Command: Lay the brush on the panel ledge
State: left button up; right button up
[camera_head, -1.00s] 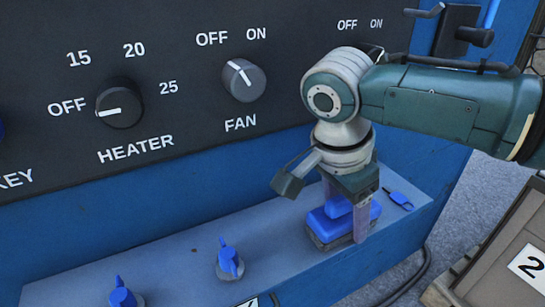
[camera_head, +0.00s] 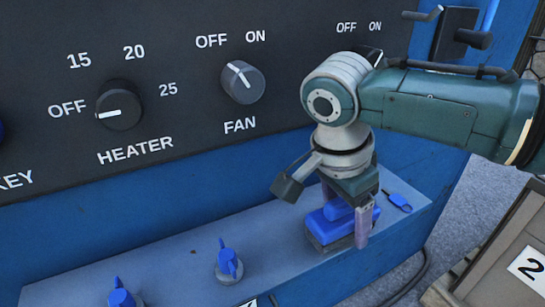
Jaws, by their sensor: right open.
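The brush (camera_head: 325,227) has a blue top and a dark underside. It rests on the panel ledge (camera_head: 180,262), near the ledge's right end. My right gripper (camera_head: 347,208) points down over the brush and is open. One finger (camera_head: 362,228) shows beside the brush's right side. The other finger is mostly hidden, and I cannot tell whether either touches the brush. My left gripper is not in view.
Blue valve handles (camera_head: 228,260) and (camera_head: 121,294) stand on the ledge to the left. A small blue key-like item (camera_head: 398,201) lies right of the brush. The dark control panel (camera_head: 190,60) rises behind. A numbered crate (camera_head: 510,255) stands at right.

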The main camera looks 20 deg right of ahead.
jog(key=p+v, duration=0.4)
jog(key=v, duration=0.8)
jog(key=shift+w, duration=0.15)
jog(key=s+a+f+n+t+y, duration=0.1)
jog(key=s+a+f+n+y, duration=0.1)
jog(key=s+a+f+n, duration=0.25)
jog(key=s+a+f+n+y, duration=0.1)
jog(key=s+a+n+y, duration=0.15)
jog(key=s+n, duration=0.4)
jog(key=s+d+r+n+t+h, duration=0.1)
jog(key=s+d+n+t, duration=0.1)
jog(key=s+d+n, duration=0.2)
jog(key=s+n, duration=0.3)
jog(key=n, duration=0.1)
jog(key=shift+s+d+r, duration=0.3)
jog(key=shift+h, duration=0.25)
